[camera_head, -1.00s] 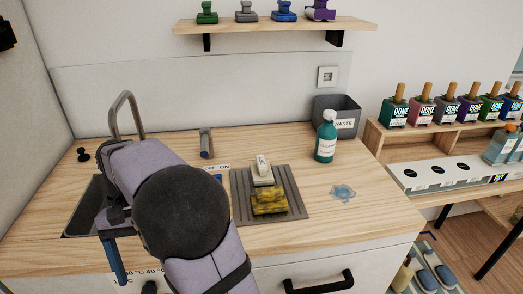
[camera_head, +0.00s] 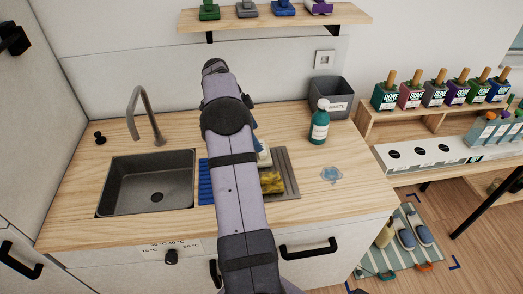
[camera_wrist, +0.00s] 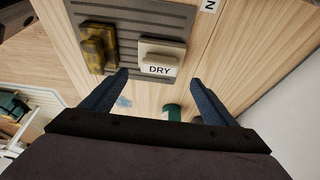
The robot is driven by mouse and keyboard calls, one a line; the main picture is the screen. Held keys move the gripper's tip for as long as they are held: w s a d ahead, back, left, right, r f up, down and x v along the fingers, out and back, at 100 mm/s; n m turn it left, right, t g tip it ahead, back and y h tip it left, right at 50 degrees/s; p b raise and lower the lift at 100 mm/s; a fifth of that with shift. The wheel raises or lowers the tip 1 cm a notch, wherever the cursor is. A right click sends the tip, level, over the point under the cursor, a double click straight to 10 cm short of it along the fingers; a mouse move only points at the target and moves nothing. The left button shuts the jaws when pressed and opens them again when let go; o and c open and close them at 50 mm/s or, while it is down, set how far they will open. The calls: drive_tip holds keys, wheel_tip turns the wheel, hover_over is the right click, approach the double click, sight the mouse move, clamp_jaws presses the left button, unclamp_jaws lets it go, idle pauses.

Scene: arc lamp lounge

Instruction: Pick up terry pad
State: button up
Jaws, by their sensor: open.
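A cream block labelled DRY (camera_wrist: 160,55), which looks like the terry pad, lies on a grey ridged mat (camera_wrist: 130,14). In the head view its edge (camera_head: 265,158) shows beside my arm, which hides the rest. A yellow-brown, spongy-looking block (camera_wrist: 97,48) lies beside it on the mat, also partly seen in the head view (camera_head: 272,183). My gripper (camera_wrist: 160,77) is open and empty, its fingers pointing toward the DRY block, with the label between the fingertips in the picture. I cannot tell how far above it they are. The head view hides my gripper behind my arm.
A teal bottle (camera_head: 319,124) and a grey waste bin (camera_head: 332,98) stand at the back right. A blue wet patch (camera_head: 331,175) lies right of the mat. A sink (camera_head: 148,183) with a tap (camera_head: 142,112) is on the left. A shelf (camera_head: 280,20) hangs above.

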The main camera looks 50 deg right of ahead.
sight(264, 159)
drive_tip(key=shift+p+x, duration=1.95)
drive_tip(key=shift+x, duration=1.7)
drive_tip(key=shift+a, duration=0.15)
drive_tip(key=c, duration=0.7)
